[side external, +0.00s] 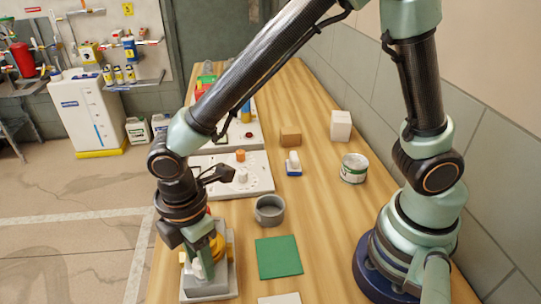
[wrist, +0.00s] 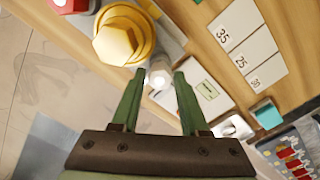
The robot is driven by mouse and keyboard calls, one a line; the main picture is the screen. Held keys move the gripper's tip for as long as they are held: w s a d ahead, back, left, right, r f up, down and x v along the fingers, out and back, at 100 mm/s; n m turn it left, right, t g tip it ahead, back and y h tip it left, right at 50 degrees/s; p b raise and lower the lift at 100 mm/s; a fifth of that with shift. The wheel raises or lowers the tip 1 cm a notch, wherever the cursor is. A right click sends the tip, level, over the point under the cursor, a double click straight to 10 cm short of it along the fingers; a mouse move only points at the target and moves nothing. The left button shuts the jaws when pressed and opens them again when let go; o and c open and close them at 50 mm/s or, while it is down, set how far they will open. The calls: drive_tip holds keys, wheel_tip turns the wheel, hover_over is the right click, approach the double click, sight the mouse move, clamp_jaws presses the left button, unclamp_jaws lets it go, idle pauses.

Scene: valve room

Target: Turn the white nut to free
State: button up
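The white nut (wrist: 158,78) shows as a small bright round shape between my fingertips in the wrist view; its faces are too small and bright to make out. My gripper (wrist: 159,73) has its two green fingers apart, one on each side of the nut, with a narrow gap showing. A larger yellow hex nut (wrist: 118,43) on a round yellow body sits just up and left of the fingers. In the side view my gripper (side external: 208,258) is low over a grey block (side external: 212,285) at the table's near left edge, with the yellow body partly hidden behind it. Whether the fingers touch the nut is unclear.
Beside the block stand a grey ring (side external: 269,210) and a green square (side external: 279,257). A white panel (side external: 213,187) with knobs, a brown block (side external: 290,137), a white block (side external: 340,125) and a can (side external: 353,168) are farther back. Number plates (wrist: 246,25) lie right of the fingers.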

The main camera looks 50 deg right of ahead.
drive_tip(key=shift+o, duration=0.9)
wheel_tip(320, 180, up, 12)
drive_tip(key=d+r+m+t, duration=0.2)
drive_tip(key=d+m, duration=0.6)
drive_tip(key=d, duration=0.4)
drive_tip(key=d+r+m+t, duration=0.2)
drive_tip(key=d+m, duration=0.6)
drive_tip(key=d, duration=0.5)
drive_tip(key=shift+w+d+m+t, duration=0.15)
drive_tip(key=shift+w+m+t, duration=0.2)
drive_tip(key=shift+t, duration=0.45)
drive_tip(key=shift+r, duration=0.15)
drive_tip(key=shift+c, duration=0.3)
